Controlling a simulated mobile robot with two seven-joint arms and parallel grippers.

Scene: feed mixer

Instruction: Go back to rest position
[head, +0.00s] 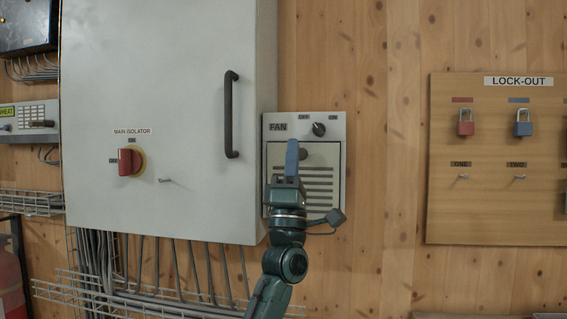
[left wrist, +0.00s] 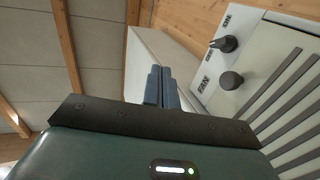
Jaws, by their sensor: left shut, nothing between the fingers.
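My left gripper (head: 292,158) is in front of the fan panel (head: 330,205) in the head view, with its fingers pointing up. In the left wrist view its blue fingers (left wrist: 161,88) are together with nothing between them. The fan panel's rotary switch (head: 319,129) is above and to the right of the fingertips. The switch also shows in the left wrist view (left wrist: 228,43), apart from the fingers, with a second dark round knob (left wrist: 231,80) on the panel. My right gripper is in neither view.
A grey cabinet (head: 180,90) with a black handle (head: 231,115) and a red isolator knob (head: 126,162) is left of the gripper. Cable trays (head: 130,297) run below it. A lock-out board (head: 490,215) with padlocks hangs at right. Bare wooden wall lies between panel and board.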

